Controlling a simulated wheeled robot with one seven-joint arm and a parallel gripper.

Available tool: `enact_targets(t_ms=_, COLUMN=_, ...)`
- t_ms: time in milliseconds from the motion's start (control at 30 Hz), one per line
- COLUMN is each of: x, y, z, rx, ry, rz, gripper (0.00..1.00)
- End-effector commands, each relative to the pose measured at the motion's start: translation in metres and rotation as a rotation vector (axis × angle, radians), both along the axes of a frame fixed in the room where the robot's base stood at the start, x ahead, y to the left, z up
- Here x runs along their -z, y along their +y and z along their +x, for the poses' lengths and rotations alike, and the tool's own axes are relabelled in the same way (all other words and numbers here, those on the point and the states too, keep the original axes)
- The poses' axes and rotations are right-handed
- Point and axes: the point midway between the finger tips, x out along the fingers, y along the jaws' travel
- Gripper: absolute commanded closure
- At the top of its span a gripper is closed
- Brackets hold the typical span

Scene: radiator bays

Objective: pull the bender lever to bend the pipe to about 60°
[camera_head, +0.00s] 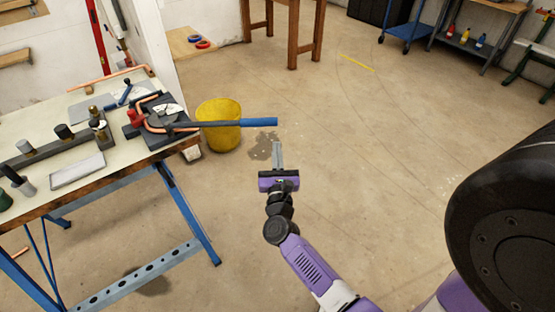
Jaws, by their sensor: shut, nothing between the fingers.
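The pipe bender (163,113) sits on the right end of the workbench, with a dark base and a pale scale plate. Its lever (245,123) has a blue grip and sticks out to the right, past the bench edge and in front of the yellow bucket. A copper pipe (142,115) runs in the bender around its former; its exact bend angle I cannot tell. My gripper (277,146) is shut and empty, with its fingers pointing up the picture. It appears just below the lever's blue grip, and I cannot tell how far apart they are in depth.
The workbench (125,173) has blue legs and carries fittings, a grey tray (77,170) and a smaller blue-handled tool (125,96). A yellow bucket (219,136) stands on the floor beside it. A wooden table (292,45) and blue trolley (405,30) stand farther back.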

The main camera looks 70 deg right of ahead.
Motion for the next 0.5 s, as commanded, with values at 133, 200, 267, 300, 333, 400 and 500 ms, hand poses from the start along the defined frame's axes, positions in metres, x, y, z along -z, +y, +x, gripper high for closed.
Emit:
enact_targets(t_ms=133, x=-0.009, y=-0.026, z=0.012, rx=0.002, ry=0.0, rz=-0.002, gripper=1.0)
enact_targets(t_ms=200, x=-0.011, y=-0.036, z=0.017, rx=0.002, ry=0.001, rz=-0.002, gripper=1.0)
enact_targets(t_ms=267, x=-0.012, y=-0.043, z=0.02, rx=0.0, ry=0.002, rz=-0.001, gripper=1.0)
enact_targets(t_ms=300, x=-0.013, y=-0.047, z=0.022, rx=0.0, ry=0.001, rz=-0.002, gripper=1.0)
enact_targets(t_ms=333, x=-0.012, y=-0.05, z=0.023, rx=0.002, ry=0.002, rz=-0.001, gripper=1.0)
enact_targets(t_ms=400, x=-0.013, y=-0.054, z=0.025, rx=0.0, ry=0.002, rz=-0.001, gripper=1.0)
enact_targets(t_ms=500, x=-0.013, y=-0.058, z=0.027, rx=0.0, ry=0.002, rz=-0.001, gripper=1.0)
